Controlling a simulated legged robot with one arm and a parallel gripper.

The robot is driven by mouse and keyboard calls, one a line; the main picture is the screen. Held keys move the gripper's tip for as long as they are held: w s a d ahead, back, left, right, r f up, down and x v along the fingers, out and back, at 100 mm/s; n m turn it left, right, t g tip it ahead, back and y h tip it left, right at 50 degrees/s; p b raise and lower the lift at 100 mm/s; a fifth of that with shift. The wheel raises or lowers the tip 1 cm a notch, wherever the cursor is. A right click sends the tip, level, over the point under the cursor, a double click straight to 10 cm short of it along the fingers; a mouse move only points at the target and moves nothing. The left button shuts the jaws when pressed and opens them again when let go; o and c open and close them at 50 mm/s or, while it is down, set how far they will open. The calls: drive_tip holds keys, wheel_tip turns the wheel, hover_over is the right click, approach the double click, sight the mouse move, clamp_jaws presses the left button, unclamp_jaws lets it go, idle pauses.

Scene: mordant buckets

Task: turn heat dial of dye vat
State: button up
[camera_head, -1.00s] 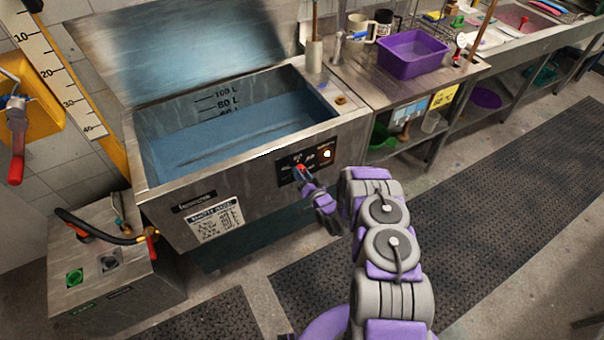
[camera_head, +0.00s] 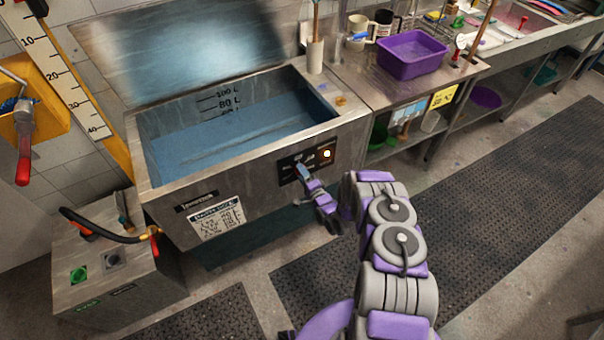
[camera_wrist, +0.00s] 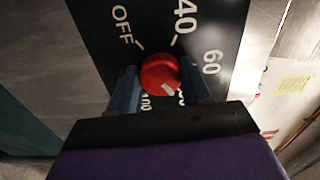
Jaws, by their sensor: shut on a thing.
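The dye vat (camera_head: 262,162) is a steel tank of blue liquid with an open lid. A black control panel (camera_head: 322,156) with a lit orange lamp is on its front. In the wrist view the heat dial (camera_wrist: 160,73) is a round red knob with a pale pointer mark pointing down and to the right. OFF, 40, 60 and 100 show around it on the panel (camera_wrist: 208,24); another number is partly hidden. My gripper (camera_wrist: 160,88) is shut on the dial, a blue finger on each side. In the head view my gripper (camera_head: 303,172) reaches the panel and hides the dial.
A grey box (camera_head: 105,270) with a green button and a hose stands left of the vat. A steel counter with a purple basin (camera_head: 412,55) is at the right. Black mats (camera_head: 480,190) cover open floor.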

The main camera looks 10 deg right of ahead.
drive_tip(key=shift+d+f+m, duration=0.1)
drive_tip(key=shift+f+m, duration=0.05)
drive_tip(key=shift+m, duration=0.15)
drive_tip(key=o, duration=0.9)
drive_tip(key=shift+f, duration=0.1)
drive_tip(key=shift+o, duration=0.8)
drive_tip(key=p+v, duration=0.1)
drive_tip(key=v, duration=1.6)
drive_tip(key=shift+s+p, duration=0.15)
drive_tip(key=shift+p, duration=0.15)
drive_tip(key=shift+d, duration=0.1)
